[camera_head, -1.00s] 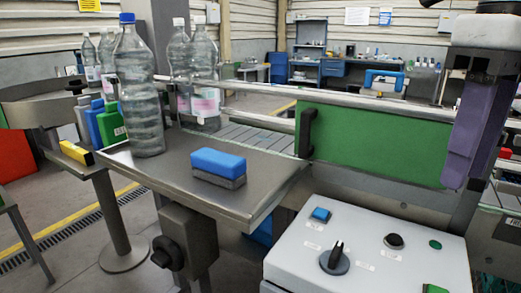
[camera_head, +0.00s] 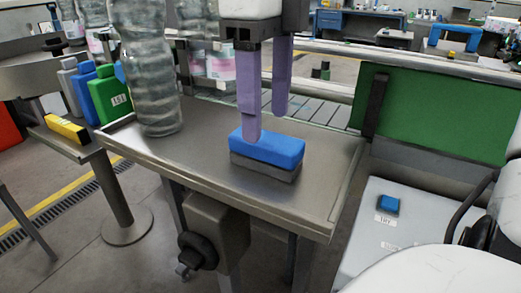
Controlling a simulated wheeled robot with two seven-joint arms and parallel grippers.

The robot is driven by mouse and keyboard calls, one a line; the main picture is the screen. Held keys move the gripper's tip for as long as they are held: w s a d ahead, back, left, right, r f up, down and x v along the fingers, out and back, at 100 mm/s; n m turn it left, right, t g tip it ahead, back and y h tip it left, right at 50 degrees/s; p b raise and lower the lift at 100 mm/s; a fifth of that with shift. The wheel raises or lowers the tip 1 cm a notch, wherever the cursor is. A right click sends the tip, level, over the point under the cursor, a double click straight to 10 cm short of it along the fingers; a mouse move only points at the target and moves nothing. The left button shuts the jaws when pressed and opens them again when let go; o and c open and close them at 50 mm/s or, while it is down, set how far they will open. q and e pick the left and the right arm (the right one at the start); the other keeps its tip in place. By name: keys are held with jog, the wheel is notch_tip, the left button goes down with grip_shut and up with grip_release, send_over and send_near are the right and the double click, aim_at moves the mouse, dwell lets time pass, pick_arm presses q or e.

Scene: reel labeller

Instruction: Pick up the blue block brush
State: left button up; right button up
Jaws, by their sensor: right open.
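The blue block brush (camera_head: 268,151), a blue block on a dark grey base, lies on the metal side table (camera_head: 205,165). My right gripper (camera_head: 264,128) comes down from above with its two purple fingers spread apart. The nearer fingertip is at the brush's left top edge in the picture. The farther finger ends higher, behind the brush. Whether either finger touches the brush I cannot tell. My left gripper is not in view.
A clear bottle (camera_head: 150,75) stands on the table left of the brush. Small coloured bottles (camera_head: 108,97) stand further left. A green panel (camera_head: 435,108) and a white control box (camera_head: 375,225) are at the right. The table's front right part is clear.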

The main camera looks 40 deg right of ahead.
aim_at(266, 137)
jog(key=shift+a+f, duration=0.1)
jog(key=shift+f, duration=2.7)
jog(key=c, duration=1.2)
